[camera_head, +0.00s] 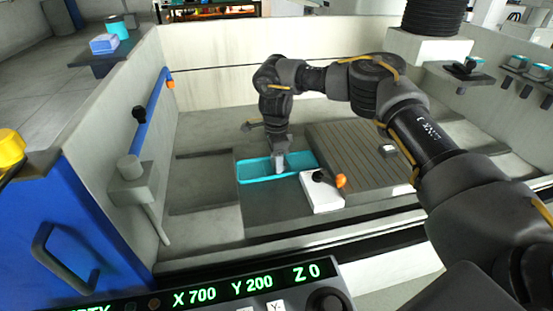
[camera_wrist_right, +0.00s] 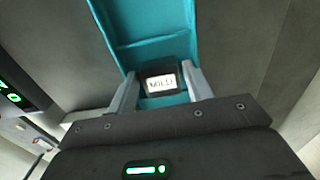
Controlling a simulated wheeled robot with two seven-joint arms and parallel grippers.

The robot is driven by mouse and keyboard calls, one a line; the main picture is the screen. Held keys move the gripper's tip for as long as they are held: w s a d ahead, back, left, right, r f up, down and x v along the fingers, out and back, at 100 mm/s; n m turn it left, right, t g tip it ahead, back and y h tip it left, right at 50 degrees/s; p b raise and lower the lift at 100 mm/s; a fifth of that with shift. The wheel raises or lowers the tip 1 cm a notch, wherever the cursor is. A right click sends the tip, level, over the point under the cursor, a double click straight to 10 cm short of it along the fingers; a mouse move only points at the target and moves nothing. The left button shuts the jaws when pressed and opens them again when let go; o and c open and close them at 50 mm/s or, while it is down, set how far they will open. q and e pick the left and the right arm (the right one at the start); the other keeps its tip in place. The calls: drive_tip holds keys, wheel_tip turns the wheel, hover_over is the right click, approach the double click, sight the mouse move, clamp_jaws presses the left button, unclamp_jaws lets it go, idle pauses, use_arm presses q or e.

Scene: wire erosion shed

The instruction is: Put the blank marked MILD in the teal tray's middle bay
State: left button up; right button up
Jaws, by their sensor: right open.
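The teal tray (camera_head: 252,172) lies on the grey bed inside the tank; it also shows in the right wrist view (camera_wrist_right: 150,25). My right gripper (camera_head: 279,170) points down into the tray around its middle. In the right wrist view the dark blank with a white label reading MILD (camera_wrist_right: 161,80) sits between the fingertips of my right gripper (camera_wrist_right: 160,88), within the tray's walls. The fingers stand open on either side of it. A divider crosses the tray beyond the blank. In the head view the gripper hides the blank. My left gripper is not in view.
A white block with an orange knob (camera_head: 322,193) stands close to the tray's right end. The tank's pale wall (camera_head: 215,55) rises behind.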

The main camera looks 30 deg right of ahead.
wheel_tip(320, 180, up, 12)
idle(0.4)
drive_tip(key=shift+r, duration=0.1)
idle(0.3)
